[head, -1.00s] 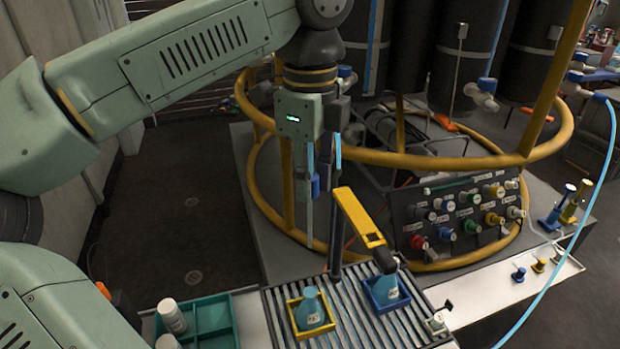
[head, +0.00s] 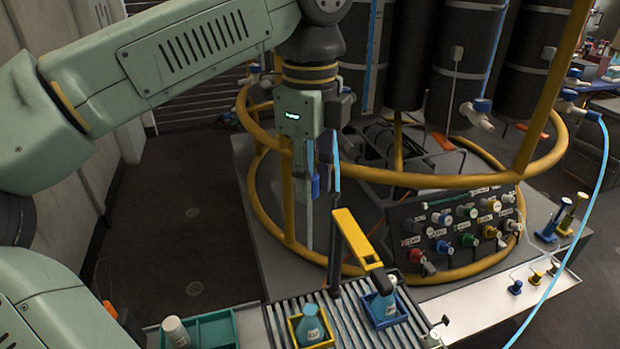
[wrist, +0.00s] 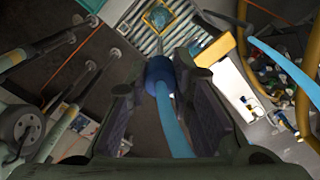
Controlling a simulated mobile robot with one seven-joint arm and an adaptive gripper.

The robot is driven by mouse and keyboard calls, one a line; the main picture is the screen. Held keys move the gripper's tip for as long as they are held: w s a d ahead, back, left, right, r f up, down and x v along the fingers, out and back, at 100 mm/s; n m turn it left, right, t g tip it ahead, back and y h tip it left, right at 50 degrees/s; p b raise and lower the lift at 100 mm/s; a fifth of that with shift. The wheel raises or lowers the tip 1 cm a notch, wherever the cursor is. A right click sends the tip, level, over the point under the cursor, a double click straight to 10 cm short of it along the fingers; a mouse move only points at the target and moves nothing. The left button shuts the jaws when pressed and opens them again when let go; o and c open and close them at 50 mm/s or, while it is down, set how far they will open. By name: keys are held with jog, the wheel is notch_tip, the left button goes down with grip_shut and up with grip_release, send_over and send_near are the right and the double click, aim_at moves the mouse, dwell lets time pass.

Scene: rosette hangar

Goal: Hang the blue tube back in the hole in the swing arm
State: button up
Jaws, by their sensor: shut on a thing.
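My gripper (head: 315,180) is shut on the blue tube, which has a dark blue collar (wrist: 158,72) and a light blue hose (wrist: 176,125). In the wrist view the collar sits between the fingertips and the hose runs back towards the palm. In the head view the fingers partly hide the tube. The swing arm (head: 352,235) is a yellow bar on a dark upright post, just right of and below my gripper. It also shows in the wrist view (wrist: 215,50), right of the collar. The tube is apart from it. I cannot clearly make out the hole.
Below the swing arm, a slatted rack (head: 350,318) carries a bottle in a yellow holder (head: 294,330) and one in a blue holder (head: 403,312). A green tray (head: 215,328) stands left. A yellow ring frame (head: 440,180) and valve panel (head: 455,235) stand behind.

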jog(key=shift+r+p, duration=0.8)
jog(key=shift+r, duration=0.4)
jog(key=s+d+f+m+b, duration=0.1)
jog(key=d+f+m+b, duration=0.1)
jog(key=d+m, duration=0.7)
jog(key=shift+d+f, duration=0.15)
jog(key=shift+d, duration=0.4)
jog(key=shift+s, duration=0.1)
jog(key=shift+f, duration=0.35)
jog(key=shift+f+b, duration=0.1)
jog(key=shift+b, duration=0.25)
